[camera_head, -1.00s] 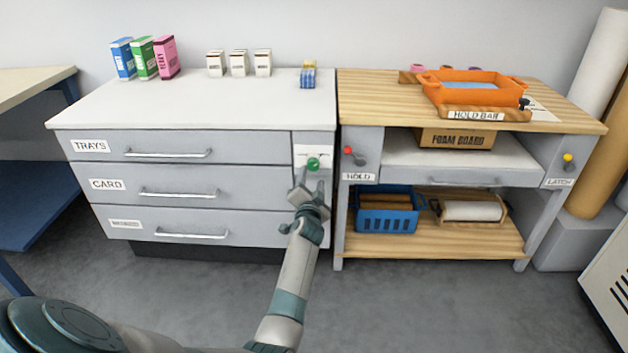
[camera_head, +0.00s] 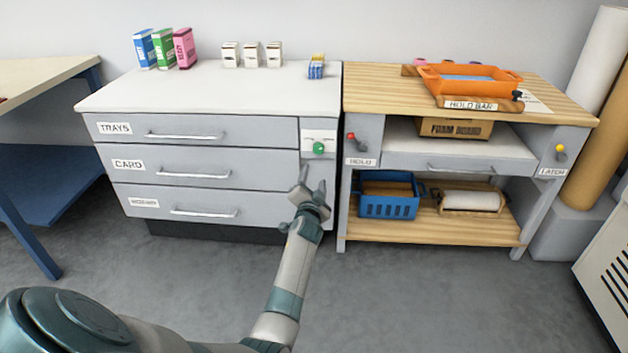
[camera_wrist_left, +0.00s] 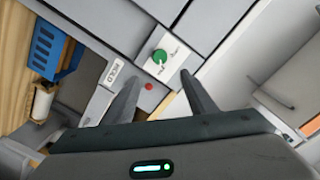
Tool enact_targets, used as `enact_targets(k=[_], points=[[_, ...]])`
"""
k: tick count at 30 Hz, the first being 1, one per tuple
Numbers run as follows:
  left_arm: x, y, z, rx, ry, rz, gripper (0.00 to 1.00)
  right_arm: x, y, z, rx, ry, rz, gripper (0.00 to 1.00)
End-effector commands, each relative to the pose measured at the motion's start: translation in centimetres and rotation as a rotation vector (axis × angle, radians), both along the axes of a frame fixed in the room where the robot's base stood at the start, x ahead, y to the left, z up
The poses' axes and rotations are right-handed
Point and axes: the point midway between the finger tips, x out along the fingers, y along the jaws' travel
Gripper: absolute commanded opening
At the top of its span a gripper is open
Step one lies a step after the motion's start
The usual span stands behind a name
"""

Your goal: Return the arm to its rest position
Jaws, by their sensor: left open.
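My left arm (camera_head: 287,285) reaches in from the lower left and up toward the drawer cabinet. My left gripper (camera_head: 312,187) is open and empty in front of the cabinet's right side, below the green knob (camera_head: 319,147). In the left wrist view the two fingers (camera_wrist_left: 158,90) are spread apart with nothing between them. The green knob also shows there (camera_wrist_left: 159,57), beyond the fingertips and apart from them. My right gripper is not in view.
The drawer cabinet (camera_head: 200,165) has its drawers shut. The wooden bench (camera_head: 390,97) to its right holds an orange tray (camera_head: 513,82), with a red-tipped lever (camera_head: 351,138) and a yellow-tipped lever (camera_head: 560,150) on its front. A blue basket (camera_head: 388,207) sits on its lower shelf. The floor in front is clear.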

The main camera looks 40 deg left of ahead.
Motion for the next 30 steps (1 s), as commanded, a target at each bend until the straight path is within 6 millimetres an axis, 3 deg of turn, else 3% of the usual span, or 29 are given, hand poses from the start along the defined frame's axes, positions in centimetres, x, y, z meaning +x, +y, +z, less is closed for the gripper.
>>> enact_targets(k=[11, 17, 23, 30], points=[[0.0, 0.0, 0.0, 0.0, 0.0, 0.0, 0.51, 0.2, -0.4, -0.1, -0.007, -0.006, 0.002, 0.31], [-1.3, -0.4, -1.2, -0.021, 0.016, 0.003, 0.51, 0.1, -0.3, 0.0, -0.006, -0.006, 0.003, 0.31], [-5.7, -2.3, -4.6, -0.1, 0.072, 0.002, 0.51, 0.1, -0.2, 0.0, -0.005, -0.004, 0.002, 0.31], [-14.6, -8.2, -10.8, -0.282, 0.208, -0.03, 0.51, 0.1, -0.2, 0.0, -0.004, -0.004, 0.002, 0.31]])
